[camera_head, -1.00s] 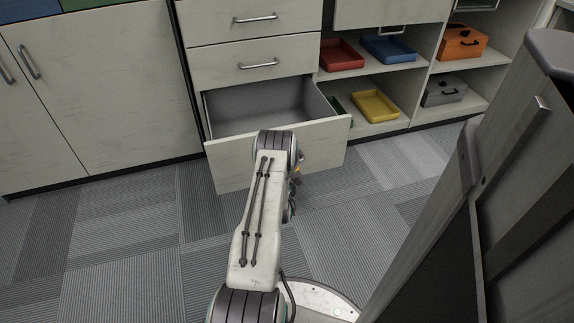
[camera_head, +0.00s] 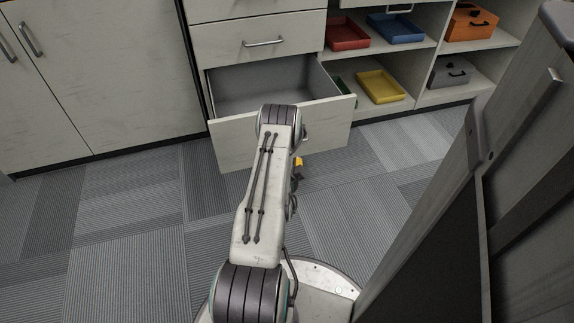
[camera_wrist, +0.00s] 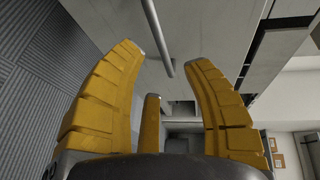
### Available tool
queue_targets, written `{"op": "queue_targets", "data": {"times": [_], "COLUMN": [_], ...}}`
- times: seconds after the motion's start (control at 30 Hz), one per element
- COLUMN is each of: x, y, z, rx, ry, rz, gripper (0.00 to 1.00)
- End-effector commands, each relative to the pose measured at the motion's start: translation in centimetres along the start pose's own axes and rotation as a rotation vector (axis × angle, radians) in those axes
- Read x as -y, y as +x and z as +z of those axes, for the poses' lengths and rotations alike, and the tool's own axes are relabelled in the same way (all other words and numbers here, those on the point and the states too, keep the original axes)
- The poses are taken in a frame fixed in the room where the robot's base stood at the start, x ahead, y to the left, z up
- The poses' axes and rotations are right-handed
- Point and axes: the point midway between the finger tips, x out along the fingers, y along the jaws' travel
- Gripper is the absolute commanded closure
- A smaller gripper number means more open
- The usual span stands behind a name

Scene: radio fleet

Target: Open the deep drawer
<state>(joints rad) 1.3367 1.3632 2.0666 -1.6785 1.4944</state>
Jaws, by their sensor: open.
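The deep drawer (camera_head: 235,148) is the lowest in the cabinet column. It is pulled well out, its empty grey inside showing in the head view. Part of its handle (camera_head: 305,132) shows beside my arm, which hides the middle of the drawer front. In the wrist view my gripper (camera_wrist: 165,54) is open, its yellow fingers spread. A grey handle bar (camera_wrist: 160,38) runs between and beyond the fingertips, against the pale front. The fingers are not closed on it; I cannot tell whether they touch it. In the head view only a yellow bit of the gripper shows.
Two closed drawers sit above, one with a handle (camera_head: 263,42). Open shelves at right hold a red tray (camera_head: 347,34), a blue tray (camera_head: 396,27), a yellow tray (camera_head: 380,87) and toolboxes. A tall grey panel stands close on the right. Carpet at left is clear.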

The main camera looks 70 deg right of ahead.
Motion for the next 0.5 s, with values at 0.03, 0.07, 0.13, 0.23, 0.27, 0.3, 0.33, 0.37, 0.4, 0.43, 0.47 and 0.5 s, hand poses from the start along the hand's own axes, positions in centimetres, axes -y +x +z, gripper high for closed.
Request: {"op": "queue_targets", "data": {"times": [0.03,0.07,0.13,0.23,0.27,0.3,0.33,0.37,0.4,0.43,0.47,0.5], "x": [-0.1,-0.1,0.0,-0.1,-0.1,-0.1,-0.1,0.0,-0.1,-0.1,0.0,0.0], "y": [-0.8,-1.2,-2.1,-3.1,-3.4,-3.7,-3.9,-4.1,-4.3,-4.4,-4.5,-4.6], "z": [0.0,0.0,0.0,0.0,0.0,0.0,0.0,0.0,0.0,0.0,0.0,0.0], "rx": [0.0,0.0,0.0,0.0,0.0,0.0,0.0,0.0,0.0,0.0,0.0,0.0], "ry": [0.0,0.0,0.0,0.0,0.0,0.0,0.0,0.0,0.0,0.0,0.0,0.0], "rz": [0.004,0.004,0.004,0.003,0.002,0.003,0.002,0.001,0.002,0.002,0.001,0.0], "gripper": [0.55,0.55,0.55,0.55,0.55,0.55,0.55,0.55,0.55,0.55,0.55,0.55]}}
